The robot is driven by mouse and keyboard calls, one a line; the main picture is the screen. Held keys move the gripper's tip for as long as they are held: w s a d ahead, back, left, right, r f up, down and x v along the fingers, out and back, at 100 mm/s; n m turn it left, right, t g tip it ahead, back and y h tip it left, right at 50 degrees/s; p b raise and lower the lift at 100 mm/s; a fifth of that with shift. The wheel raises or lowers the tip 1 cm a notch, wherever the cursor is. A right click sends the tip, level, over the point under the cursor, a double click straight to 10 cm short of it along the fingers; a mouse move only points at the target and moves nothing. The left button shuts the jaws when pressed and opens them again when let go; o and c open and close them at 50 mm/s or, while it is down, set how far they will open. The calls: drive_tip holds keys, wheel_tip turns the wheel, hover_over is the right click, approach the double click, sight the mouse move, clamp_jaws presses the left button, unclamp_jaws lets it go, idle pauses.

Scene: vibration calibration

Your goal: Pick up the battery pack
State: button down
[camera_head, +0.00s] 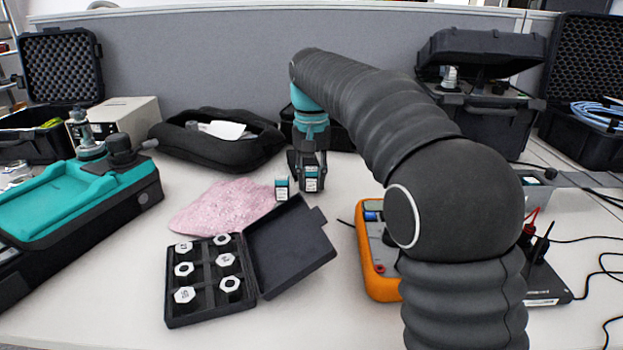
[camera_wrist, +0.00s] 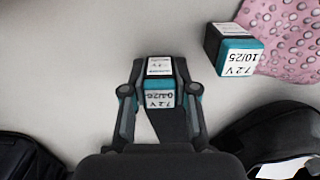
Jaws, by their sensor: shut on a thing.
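A small battery pack (camera_wrist: 159,98) with a white label and teal band is between the fingertips of my gripper (camera_wrist: 160,91) in the wrist view. The label reads 7.2 V and a date I cannot read surely. The gripper is shut on this pack. In the head view my gripper (camera_head: 304,165) points down at the table's back middle, with the held pack (camera_head: 311,180) low in it. I cannot tell whether the pack touches the table. A second battery pack (camera_head: 282,187), marked 7.2 V 10/25, stands just left of it; it also shows in the wrist view (camera_wrist: 233,52).
A pink cloth (camera_head: 222,207) lies left of the packs. An open black case (camera_head: 207,308) with several white hexagonal pieces is in front. A black soft bag (camera_head: 218,152) is behind left. An orange-edged meter (camera_head: 375,262) lies right, near my arm. Bare table lies between case and meter.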

drive_tip(key=shift+f, duration=0.1)
drive_tip(key=c, duration=0.9)
unclamp_jaws()
